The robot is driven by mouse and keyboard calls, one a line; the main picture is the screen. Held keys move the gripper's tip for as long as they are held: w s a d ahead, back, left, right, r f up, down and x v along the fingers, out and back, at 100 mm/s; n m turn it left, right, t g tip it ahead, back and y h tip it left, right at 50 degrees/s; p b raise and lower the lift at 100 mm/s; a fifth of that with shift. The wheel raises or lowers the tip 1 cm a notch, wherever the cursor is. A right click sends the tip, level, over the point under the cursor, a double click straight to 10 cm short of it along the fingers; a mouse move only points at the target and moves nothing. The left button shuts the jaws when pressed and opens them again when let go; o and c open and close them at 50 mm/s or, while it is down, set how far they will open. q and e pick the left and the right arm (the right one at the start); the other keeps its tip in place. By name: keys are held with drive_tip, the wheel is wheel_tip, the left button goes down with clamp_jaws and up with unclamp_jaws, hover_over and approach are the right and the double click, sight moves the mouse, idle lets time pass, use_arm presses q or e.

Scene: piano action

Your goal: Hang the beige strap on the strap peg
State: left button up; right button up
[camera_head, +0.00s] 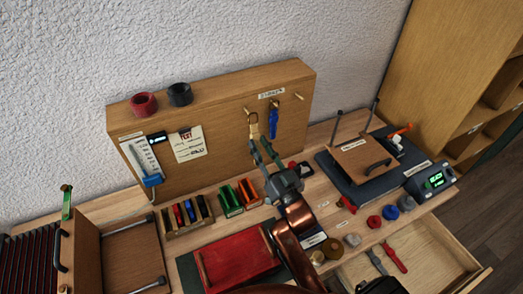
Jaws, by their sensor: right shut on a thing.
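The beige strap (254,119) is upright against the face of the wooden back panel (225,140), its lower end between my right gripper's fingertips. My right gripper (256,144) is shut on it. The strap's top loop is close to the left peg (246,110) of the row under the small label. I cannot tell whether the loop is around the peg or only in front of it. A blue strap (272,124) hangs just to the right. My left gripper is not in view.
Another peg (299,97) on the right is bare. Below the panel stand green and orange holders (232,199) and a red tray (237,262). A wooden block with a handle (362,157) sits on a dark base to the right. An open drawer (432,256) juts out in front.

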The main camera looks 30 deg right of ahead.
sight(258, 144)
drive_tip(key=shift+w+d+f+b, duration=0.15)
drive_tip(key=shift+w+b, duration=0.5)
drive_tip(key=shift+w, duration=0.85)
drive_tip(key=shift+w+f, duration=0.25)
drive_tip(key=shift+w, duration=0.35)
drive_tip(key=shift+w+f, duration=0.1)
drive_tip(key=shift+f, duration=0.1)
drive_tip(key=o, duration=1.2)
drive_tip(key=shift+f, duration=0.15)
drive_tip(key=v, duration=1.2)
